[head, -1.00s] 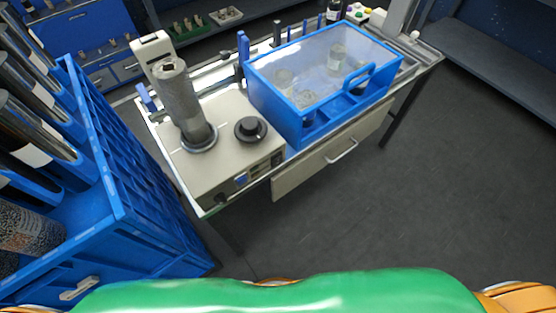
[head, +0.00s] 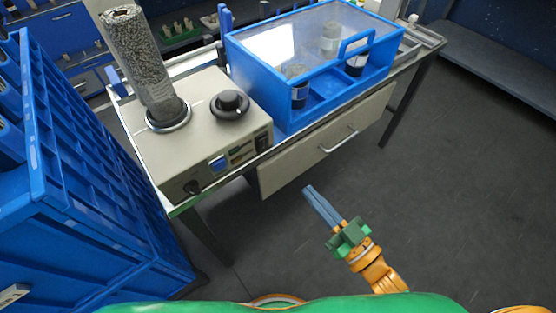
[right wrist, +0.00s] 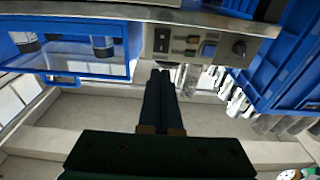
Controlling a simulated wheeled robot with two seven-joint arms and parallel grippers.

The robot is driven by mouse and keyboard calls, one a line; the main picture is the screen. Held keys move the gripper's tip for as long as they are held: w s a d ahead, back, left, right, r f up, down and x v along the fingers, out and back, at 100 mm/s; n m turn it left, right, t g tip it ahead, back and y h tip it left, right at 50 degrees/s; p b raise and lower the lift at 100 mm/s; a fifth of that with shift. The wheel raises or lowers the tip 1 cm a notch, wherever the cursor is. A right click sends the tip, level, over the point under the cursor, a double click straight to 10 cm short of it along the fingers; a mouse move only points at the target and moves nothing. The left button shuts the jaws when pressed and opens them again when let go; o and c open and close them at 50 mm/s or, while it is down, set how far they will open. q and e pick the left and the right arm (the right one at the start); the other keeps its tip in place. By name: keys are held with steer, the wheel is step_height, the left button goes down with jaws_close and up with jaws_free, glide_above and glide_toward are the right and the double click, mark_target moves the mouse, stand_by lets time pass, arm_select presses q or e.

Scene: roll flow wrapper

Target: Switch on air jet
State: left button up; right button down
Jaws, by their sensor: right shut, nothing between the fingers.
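The beige machine (head: 200,120) stands at the left end of the table, with a granule-filled clear tube (head: 138,55) and a black dial (head: 230,104) on top. Its front panel has a blue switch (head: 219,163), a small black knob (head: 191,187) and a dark switch (head: 263,142). I cannot tell which control is the air jet's, or any switch's position. My right gripper (head: 310,192) is shut and empty, in front of the table and apart from the panel. In the right wrist view the fingers (right wrist: 160,78) are together below the panel, where the blue switch (right wrist: 208,48) also shows. My left gripper is not in view.
A blue box with a clear lid (head: 300,45) stands right of the machine, holding several jars. A drawer with a handle (head: 300,165) is below it. A tall blue crate (head: 95,190) stands close at the left. The floor to the right is clear.

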steer(key=shift+a+r, duration=0.1)
steer(key=shift+r, duration=0.15)
glide_toward(264, 140)
steer(key=x, duration=0.7)
steer(key=shift+f+p, duration=0.15)
steer(key=shift+p, duration=0.15)
